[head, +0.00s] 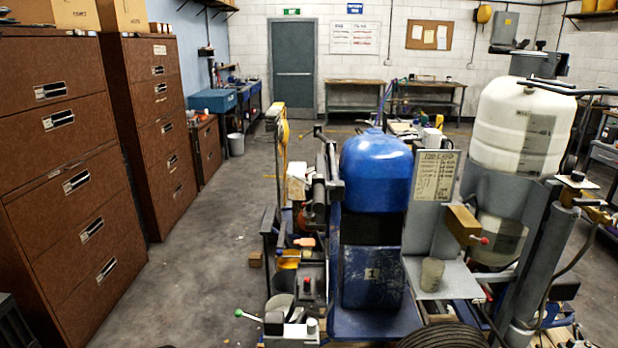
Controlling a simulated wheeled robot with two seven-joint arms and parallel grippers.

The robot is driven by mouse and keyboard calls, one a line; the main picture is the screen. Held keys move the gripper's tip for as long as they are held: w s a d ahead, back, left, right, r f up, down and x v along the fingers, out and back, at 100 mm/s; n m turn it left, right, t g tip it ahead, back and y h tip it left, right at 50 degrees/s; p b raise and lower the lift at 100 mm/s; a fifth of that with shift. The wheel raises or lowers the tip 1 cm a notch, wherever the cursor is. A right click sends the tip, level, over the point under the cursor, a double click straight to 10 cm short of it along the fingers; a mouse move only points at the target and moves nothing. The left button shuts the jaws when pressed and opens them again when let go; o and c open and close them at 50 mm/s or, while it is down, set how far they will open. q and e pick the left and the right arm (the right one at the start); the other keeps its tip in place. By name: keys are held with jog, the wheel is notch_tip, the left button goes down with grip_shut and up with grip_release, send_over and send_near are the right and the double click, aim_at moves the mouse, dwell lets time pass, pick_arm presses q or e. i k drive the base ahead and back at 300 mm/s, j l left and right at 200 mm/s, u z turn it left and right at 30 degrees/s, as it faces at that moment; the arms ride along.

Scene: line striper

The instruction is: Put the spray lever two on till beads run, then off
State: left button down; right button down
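The line striper stands at centre right, with a blue rounded tank (376,170) and a white plastic drum (522,128). A green-knobbed lever (240,313) sticks out at the machine's lower left. A red knob (306,282) stands near it, and a red-tipped lever (484,240) shows below the drum. I cannot read a number on any lever, so I cannot tell which is spray lever two. No beads are seen. I make out neither of my grippers.
Brown drawer cabinets (78,190) line the left side. A card (434,176) stands beside the blue tank, and a small grey cup (431,274) sits on a shelf below it. A coiled black hose (442,336) lies at the bottom.

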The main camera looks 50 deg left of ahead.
aim_at(290, 173)
jog(key=i+u, duration=0.15)
jog(key=u, duration=0.25)
jog(key=i+u, duration=0.15)
jog(key=u, duration=0.2)
jog(key=i+l+u, duration=0.15)
jog(key=u, duration=0.25)
